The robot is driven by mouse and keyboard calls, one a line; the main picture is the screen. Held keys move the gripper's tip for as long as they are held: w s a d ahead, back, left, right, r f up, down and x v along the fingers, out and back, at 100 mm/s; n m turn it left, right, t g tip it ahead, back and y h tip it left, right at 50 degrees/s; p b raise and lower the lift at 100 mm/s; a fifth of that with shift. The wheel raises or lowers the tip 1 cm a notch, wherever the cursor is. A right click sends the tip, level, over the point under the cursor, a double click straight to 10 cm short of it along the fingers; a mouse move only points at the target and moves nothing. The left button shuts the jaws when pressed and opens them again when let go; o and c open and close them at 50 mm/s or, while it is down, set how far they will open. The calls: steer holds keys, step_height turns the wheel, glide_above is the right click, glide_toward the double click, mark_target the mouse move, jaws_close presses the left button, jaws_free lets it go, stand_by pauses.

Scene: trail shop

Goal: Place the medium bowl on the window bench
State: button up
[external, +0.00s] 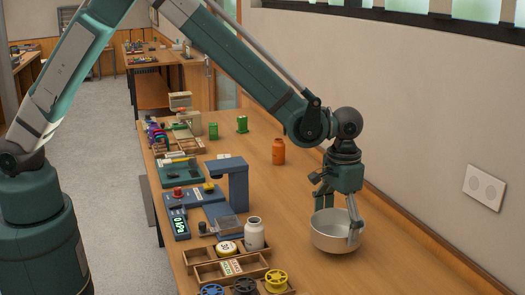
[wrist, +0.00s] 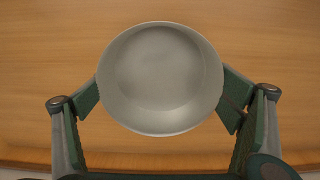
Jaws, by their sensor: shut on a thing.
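The pale grey medium bowl (external: 328,234) is upright at the right part of the long wooden bench (external: 400,268), which runs along the wall below the windows. My gripper (external: 336,216) points down with its fingers on opposite sides of the bowl. In the wrist view the empty bowl (wrist: 160,78) sits between my gripper's two green finger pads (wrist: 161,98), which press on its outer wall. I cannot tell whether the bowl's base touches the bench or is slightly above it.
An orange bottle (external: 278,151) stands behind the bowl. To the left are a white jar (external: 254,234), a blue stand (external: 238,184), and a wooden tray (external: 207,272) near several spools. The bench right of the bowl is clear up to the wall.

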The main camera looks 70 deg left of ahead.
steer(key=shift+f, duration=1.45)
steer(key=shift+f, duration=0.2)
steer(key=o, duration=0.8)
steer(key=shift+r, duration=0.25)
step_height(320, 180, up, 12)
steer(key=shift+f, duration=0.1)
